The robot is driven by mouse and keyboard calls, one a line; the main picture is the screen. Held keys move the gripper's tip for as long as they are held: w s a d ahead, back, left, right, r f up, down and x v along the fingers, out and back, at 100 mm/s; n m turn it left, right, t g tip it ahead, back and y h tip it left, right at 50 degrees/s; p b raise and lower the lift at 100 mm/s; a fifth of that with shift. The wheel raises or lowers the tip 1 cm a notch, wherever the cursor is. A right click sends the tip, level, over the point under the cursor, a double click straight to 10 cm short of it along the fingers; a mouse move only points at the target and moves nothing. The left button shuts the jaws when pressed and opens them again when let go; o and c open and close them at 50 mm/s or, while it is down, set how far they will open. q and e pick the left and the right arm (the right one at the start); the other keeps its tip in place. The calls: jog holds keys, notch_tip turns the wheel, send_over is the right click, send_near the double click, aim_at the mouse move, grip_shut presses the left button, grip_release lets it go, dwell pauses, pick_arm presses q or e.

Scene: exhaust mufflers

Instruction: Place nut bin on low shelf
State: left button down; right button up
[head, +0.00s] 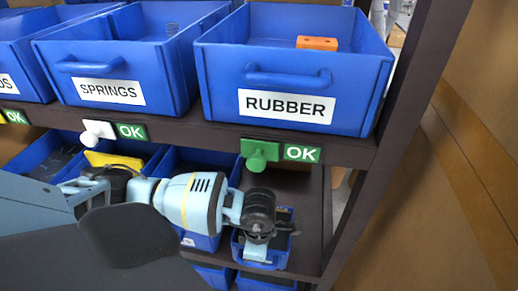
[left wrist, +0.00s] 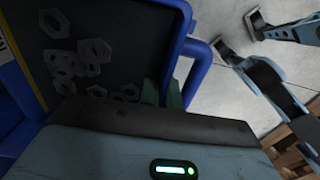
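The nut bin is a blue bin with a dark inside and several grey hex nuts. It fills the upper left of the left wrist view, its blue wall (left wrist: 178,42) and handle on the right. In the head view a small blue bin (head: 281,261), apparently the same one, shows below my left wrist, largely covered by it. My left gripper (left wrist: 161,94) has its greenish fingers on either side of the bin's wall, seemingly shut on it; it also shows in the head view (head: 257,251). The low shelf (head: 312,215) has a bare dark strip at its right.
Blue bins marked SPRINGS (head: 110,91) and RUBBER (head: 288,106) stand on the shelf above. Other blue bins (head: 182,163) fill the lower level at left. A dark post (head: 392,140) bounds the rack at right. A green knob (head: 258,154) sticks out overhead.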

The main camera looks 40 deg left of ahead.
pick_arm(q)
jog(key=shift+f, duration=0.1)
jog(key=c, duration=2)
grip_release()
jog(key=o, duration=0.4)
jog(key=shift+r+p, duration=0.4)
jog(key=shift+r, duration=3.5)
